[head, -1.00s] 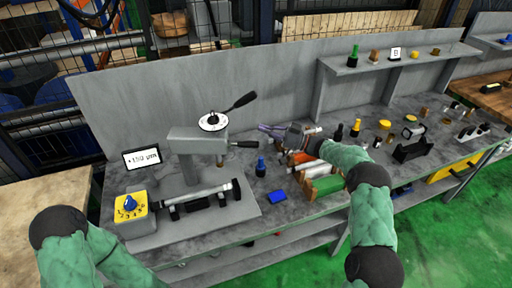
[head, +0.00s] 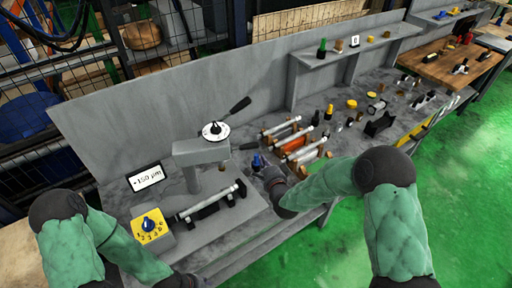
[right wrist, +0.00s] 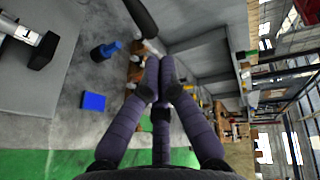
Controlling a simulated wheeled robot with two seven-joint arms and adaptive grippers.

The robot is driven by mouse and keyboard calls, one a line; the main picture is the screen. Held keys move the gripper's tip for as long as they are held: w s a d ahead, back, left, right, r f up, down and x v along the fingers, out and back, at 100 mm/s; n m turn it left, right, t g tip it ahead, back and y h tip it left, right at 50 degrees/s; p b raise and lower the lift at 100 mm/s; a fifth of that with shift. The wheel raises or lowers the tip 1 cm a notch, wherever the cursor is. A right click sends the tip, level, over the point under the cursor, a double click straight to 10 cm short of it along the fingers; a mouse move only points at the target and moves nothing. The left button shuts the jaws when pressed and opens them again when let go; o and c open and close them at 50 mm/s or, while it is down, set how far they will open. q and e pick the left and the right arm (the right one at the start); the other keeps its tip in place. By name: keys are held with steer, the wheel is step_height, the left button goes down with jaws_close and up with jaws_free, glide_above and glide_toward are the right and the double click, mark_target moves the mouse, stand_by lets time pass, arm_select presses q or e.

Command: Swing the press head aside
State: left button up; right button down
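The grey press (head: 202,152) stands on a grey base at the left of the bench. Its head carries a white dial (head: 215,130) with a black lever sticking up right. My right gripper (head: 270,178) is low, right of the press and apart from the handle. Its fingers (right wrist: 159,82) converge with nothing visible between them; opening is unclear.
A blue-topped peg (head: 257,161) stands beside my right gripper; a blue pad (right wrist: 93,101) lies near it. A rack of rollers (head: 297,142) is right of the gripper. A display (head: 145,177) and yellow dial box (head: 150,225) stand left. A grey panel runs behind.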

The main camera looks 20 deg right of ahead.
steer(key=v, duration=0.2)
steer(key=p, duration=0.1)
glide_toward(257, 144)
steer(key=shift+m+g+h, duration=0.4)
steer(key=x, duration=0.4)
steer(key=a+x, duration=0.1)
steer(key=x, duration=0.1)
steer(key=shift+w+f, duration=0.25)
steer(key=shift+f, duration=0.2)
steer(key=b+x, duration=0.2)
steer(key=b, duration=0.1)
steer(key=b+x, duration=0.1)
steer(key=shift+w+d+r, duration=0.2)
steer(key=shift+r, duration=0.1)
steer(key=shift+w+r+b, duration=0.1)
steer(key=shift+w+b, duration=0.45)
steer(key=shift+b, duration=0.1)
steer(key=shift+r, duration=0.1)
steer(key=shift+d, duration=0.1)
